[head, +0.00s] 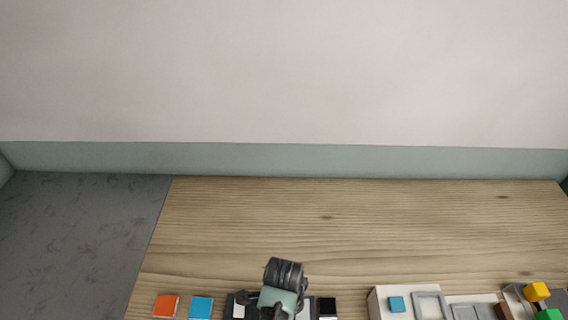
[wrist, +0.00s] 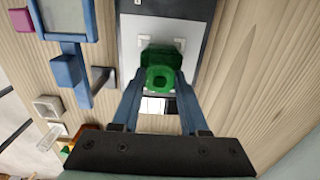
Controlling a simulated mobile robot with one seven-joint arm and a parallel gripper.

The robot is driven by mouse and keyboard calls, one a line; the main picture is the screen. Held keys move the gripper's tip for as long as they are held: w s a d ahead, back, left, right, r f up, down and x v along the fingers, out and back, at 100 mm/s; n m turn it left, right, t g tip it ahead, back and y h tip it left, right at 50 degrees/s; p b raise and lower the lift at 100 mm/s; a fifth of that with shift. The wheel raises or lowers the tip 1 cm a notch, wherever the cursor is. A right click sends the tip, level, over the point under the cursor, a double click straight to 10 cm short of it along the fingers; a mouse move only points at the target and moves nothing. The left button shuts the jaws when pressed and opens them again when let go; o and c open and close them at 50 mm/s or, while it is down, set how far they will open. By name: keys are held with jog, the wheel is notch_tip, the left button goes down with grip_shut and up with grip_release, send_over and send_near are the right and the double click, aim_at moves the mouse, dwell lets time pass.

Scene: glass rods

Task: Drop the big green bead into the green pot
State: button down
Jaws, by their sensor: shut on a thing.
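In the wrist view, my gripper (wrist: 158,90) has its two blue fingers closed on a green bead (wrist: 160,77). The bead is faceted, with a dark round hole facing the camera. It is over a pale panel with a dark grey border (wrist: 195,22). I cannot tell how high it is above the panel. In the head view, my gripper's wrist (head: 280,290) is at the bottom centre; its fingers and the bead are hidden. I cannot make out a green pot for certain in either view.
In the head view, orange (head: 166,305) and blue (head: 201,307) squares lie left of my arm. A white box (head: 378,302), a yellow cube (head: 537,291) and a green block (head: 549,315) are at the right. The wooden table (head: 330,225) is clear behind them.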

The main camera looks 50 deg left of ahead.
jog(key=shift+f, duration=0.4)
jog(key=shift+c, duration=1.7)
grip_release()
notch_tip(320, 180, up, 13)
jog(key=shift+b, duration=0.4)
